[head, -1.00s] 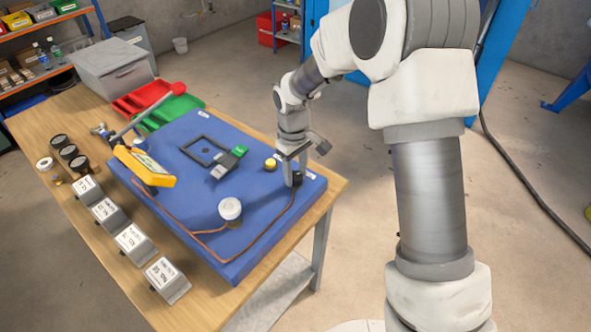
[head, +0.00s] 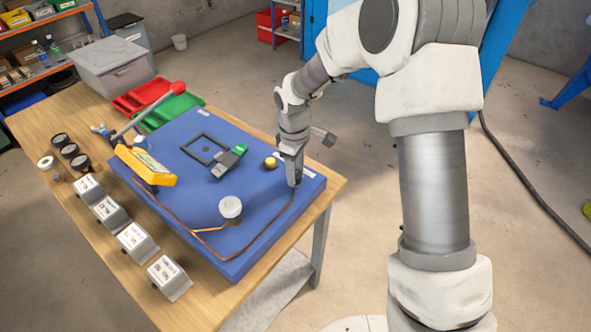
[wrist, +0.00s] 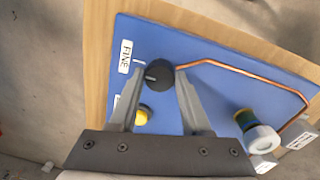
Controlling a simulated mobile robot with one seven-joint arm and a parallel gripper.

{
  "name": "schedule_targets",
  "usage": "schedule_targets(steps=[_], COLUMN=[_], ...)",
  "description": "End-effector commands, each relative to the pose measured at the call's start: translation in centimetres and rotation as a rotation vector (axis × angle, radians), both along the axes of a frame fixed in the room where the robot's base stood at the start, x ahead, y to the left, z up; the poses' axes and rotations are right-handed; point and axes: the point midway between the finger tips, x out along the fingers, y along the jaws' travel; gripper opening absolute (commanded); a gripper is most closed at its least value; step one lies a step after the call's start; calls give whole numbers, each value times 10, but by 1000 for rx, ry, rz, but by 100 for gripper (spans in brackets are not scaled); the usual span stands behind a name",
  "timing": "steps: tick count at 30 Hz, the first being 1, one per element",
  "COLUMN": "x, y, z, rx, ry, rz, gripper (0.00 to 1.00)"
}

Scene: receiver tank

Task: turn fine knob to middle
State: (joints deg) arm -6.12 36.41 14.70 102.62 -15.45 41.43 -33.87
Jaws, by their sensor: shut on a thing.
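The fine knob (wrist: 158,74) is a dark round knob with a pale pointer line, beside the white FINE label (wrist: 125,56) on the blue panel (wrist: 215,90). In the wrist view the knob sits between the tips of my gripper (wrist: 158,84).
A yellow knob (head: 270,163) is close to my gripper. A white-topped cylinder (head: 230,208), a copper wire (head: 240,248), a grey lever clip with a green end (head: 229,161) and a yellow meter (head: 146,165) are on the panel. Several labelled grey blocks (head: 168,278) stand along the table's front edge.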

Motion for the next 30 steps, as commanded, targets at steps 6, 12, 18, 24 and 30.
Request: schedule_targets(steps=[6, 12, 18, 24, 30], x=[1, 1, 0, 0, -1], y=[1, 0, 0, 1, 1], z=[1, 1, 3, 30, 79], rx=[2, 1, 0, 1, 1], ry=[-4, -3, -1, -5, -7], rz=[0, -1, -1, -1, -2], gripper=[66, 78, 78, 78, 78])
